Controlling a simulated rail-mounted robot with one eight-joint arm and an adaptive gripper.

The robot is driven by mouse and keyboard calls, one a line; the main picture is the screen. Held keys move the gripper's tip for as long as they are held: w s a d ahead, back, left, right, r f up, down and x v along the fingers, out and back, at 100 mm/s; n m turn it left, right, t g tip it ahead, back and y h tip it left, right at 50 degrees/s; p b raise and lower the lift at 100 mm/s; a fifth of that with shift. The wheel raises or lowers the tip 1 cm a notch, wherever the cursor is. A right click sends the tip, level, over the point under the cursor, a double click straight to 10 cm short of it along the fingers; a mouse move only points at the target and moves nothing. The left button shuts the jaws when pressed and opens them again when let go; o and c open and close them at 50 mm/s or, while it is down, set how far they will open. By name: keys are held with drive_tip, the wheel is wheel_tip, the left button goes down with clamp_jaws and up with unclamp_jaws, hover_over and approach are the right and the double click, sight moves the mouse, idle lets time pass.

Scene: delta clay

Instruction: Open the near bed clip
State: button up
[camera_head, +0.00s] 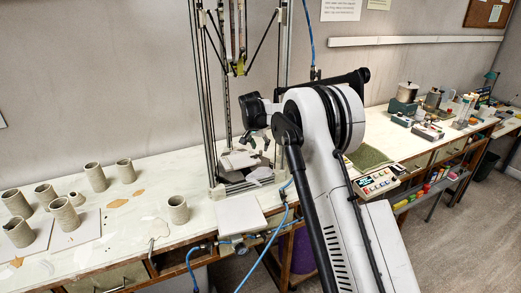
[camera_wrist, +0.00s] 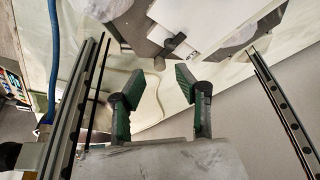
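A delta clay printer stands on the bench with its bed (camera_head: 240,160) low between the uprights. In the wrist view a white plate (camera_wrist: 215,15) lies at the top, over grey round surfaces. A small dark clip (camera_wrist: 173,43) sits at the plate's near edge, and another small dark part (camera_wrist: 251,53) is farther right. My gripper (camera_wrist: 158,80) is open and empty, its green-padded fingers apart, below the dark clip in the picture. In the head view my gripper (camera_head: 257,143) is inside the printer frame above the bed; my arm hides part of it.
Printer uprights (camera_wrist: 75,95) and (camera_wrist: 285,115) flank my gripper closely. A white board (camera_head: 240,215) lies before the printer. Clay cups (camera_head: 178,210) stand to the left.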

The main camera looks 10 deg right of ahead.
sight(261, 151)
drive_tip(key=shift+x, duration=1.65)
drive_tip(key=shift+c, duration=0.3)
clamp_jaws()
